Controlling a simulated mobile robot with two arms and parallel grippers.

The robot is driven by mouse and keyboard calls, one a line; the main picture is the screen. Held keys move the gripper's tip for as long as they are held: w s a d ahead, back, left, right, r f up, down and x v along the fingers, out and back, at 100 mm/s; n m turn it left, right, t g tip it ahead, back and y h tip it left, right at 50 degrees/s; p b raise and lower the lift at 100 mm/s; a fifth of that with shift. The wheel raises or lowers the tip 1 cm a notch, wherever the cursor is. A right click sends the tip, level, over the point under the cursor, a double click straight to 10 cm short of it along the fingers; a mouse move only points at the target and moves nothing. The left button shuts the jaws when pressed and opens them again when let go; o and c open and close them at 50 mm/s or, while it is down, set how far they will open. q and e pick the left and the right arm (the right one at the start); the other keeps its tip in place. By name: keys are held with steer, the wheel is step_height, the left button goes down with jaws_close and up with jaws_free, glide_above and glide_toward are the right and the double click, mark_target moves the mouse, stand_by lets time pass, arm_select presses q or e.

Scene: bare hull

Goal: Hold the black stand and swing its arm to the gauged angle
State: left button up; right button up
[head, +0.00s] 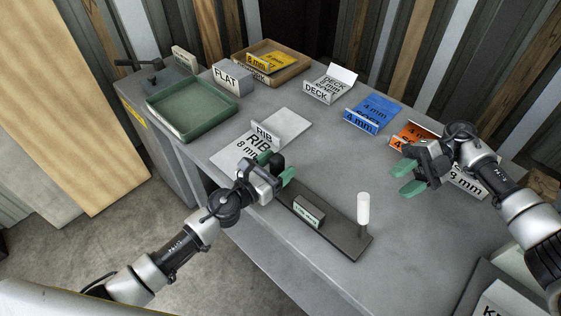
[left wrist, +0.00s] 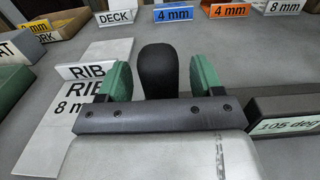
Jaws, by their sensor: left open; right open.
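The black stand (head: 344,238) lies as a long dark bar along the table's front edge. My right gripper (head: 407,178) is open and empty above the table, right of the white handle.
A RIB card (head: 237,152) lies behind my left gripper. A green tray (head: 192,106), a FLAT sign (head: 232,78), a brown tray (head: 270,64) and a DECK sign (head: 318,92) stand farther back. Blue (head: 372,110) and orange (head: 408,134) cards lie toward the right. The mid-table is clear.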

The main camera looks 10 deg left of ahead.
arm_select(q)
steer(key=shift+w+d, duration=0.45)
steer(key=shift+w, duration=0.15)
steer(key=shift+c, duration=0.5)
